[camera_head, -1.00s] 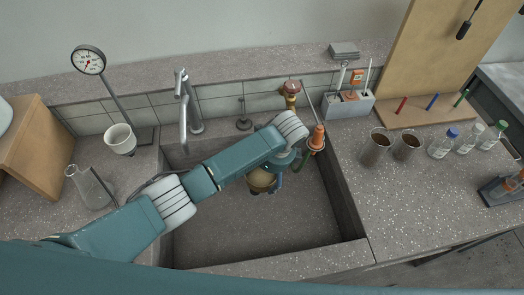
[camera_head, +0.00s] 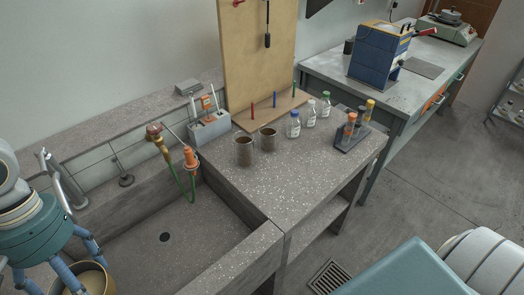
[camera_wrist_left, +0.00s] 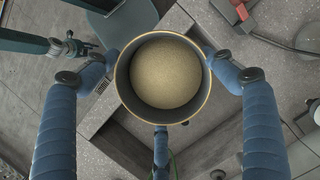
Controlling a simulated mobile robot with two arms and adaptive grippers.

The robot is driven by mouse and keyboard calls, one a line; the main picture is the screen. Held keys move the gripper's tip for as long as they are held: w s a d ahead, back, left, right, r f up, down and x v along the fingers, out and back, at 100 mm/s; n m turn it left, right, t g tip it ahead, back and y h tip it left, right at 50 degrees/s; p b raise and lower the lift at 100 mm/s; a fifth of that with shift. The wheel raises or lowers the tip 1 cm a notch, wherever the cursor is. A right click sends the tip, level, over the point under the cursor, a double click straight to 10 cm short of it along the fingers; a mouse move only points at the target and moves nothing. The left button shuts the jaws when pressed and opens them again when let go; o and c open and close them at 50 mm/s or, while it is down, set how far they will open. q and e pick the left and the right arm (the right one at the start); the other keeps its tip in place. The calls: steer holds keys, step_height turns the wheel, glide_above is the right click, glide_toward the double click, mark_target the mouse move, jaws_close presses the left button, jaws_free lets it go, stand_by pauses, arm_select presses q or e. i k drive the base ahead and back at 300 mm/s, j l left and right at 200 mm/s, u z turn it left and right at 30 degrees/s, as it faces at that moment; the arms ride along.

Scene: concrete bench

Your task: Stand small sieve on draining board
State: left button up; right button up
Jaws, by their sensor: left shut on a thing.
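The small sieve (camera_head: 95,279) is a round bowl with a tan inside and a thin pale rim. My left gripper (camera_head: 80,262) is shut on it with blue jointed fingers, over the left part of the sink. In the left wrist view the sieve (camera_wrist_left: 165,72) sits among three blue fingers, open side to the camera. The speckled draining board (camera_head: 285,172) lies to the right of the sink, apart from the sieve. A small gripper-like end with bluish parts, apparently my right gripper (camera_wrist_left: 72,45), shows at the upper left of the wrist view; its jaws are unclear.
Two brown-filled beakers (camera_head: 244,152), several capped bottles (camera_head: 293,125) and a tube rack (camera_head: 352,132) stand along the board's back and right. A wooden panel (camera_head: 258,50) rises behind. The board's front is clear. A tap with a green hose (camera_head: 190,165) stands at the sink's back.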

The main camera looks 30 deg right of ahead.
mark_target(296, 184)
steer(key=l, duration=1.35)
steer(key=l+u, duration=0.1)
steer(key=l, duration=1.25)
steer(key=k, duration=0.05)
